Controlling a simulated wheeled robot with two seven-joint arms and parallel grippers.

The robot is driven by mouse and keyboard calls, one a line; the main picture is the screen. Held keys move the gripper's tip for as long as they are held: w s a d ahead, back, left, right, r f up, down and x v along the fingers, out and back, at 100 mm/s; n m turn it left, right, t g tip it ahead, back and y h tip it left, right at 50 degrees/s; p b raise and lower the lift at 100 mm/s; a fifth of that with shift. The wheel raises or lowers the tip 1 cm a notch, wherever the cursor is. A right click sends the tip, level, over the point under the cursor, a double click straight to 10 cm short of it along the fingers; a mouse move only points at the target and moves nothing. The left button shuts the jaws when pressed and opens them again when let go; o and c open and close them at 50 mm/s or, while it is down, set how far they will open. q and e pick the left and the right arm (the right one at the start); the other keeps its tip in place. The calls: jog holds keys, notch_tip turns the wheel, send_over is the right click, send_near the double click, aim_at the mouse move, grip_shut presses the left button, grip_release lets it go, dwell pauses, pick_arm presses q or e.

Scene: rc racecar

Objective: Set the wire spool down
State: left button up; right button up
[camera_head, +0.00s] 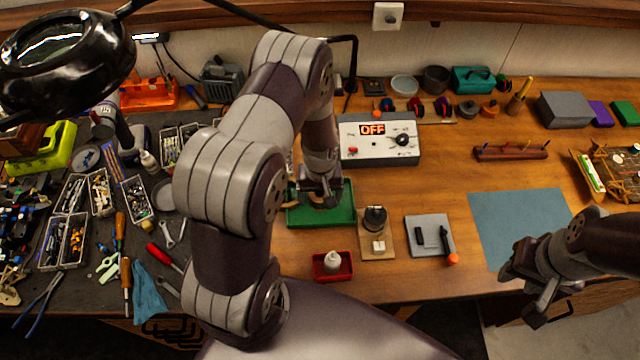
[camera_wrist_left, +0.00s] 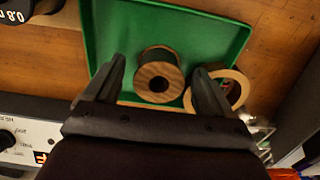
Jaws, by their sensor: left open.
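The wire spool (camera_wrist_left: 158,80) has pale wooden end discs and a dark winding. In the left wrist view it is in the green tray (camera_wrist_left: 105,28), with one end disc facing the camera. My left gripper (camera_wrist_left: 162,75) is open, with a finger on either side of the spool and visible gaps between them. In the head view my left gripper (camera_head: 322,196) is over the green tray (camera_head: 320,215), and the arm largely hides the spool. My right gripper (camera_head: 525,290) appears open and empty near the table's front right edge.
A power box reading OFF (camera_head: 380,150) stands behind the tray. The blue mat (camera_head: 520,215) is clear.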

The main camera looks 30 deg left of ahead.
aim_at(321, 199)
pick_arm(q)
notch_tip(321, 199, up, 12)
jog(key=b, duration=0.2)
jog(key=s+d+r+m+t+b, duration=0.1)
jog(key=s+d+r+m+b, duration=0.1)
jog(key=s+d+m, duration=0.3)
jog(key=s+r+m, duration=0.1)
jog(key=s, duration=0.3)
jog(key=shift+s+d+r+m+b, duration=0.15)
jog(key=shift+d+r+m+b, duration=0.15)
jog(key=shift+b, duration=0.05)
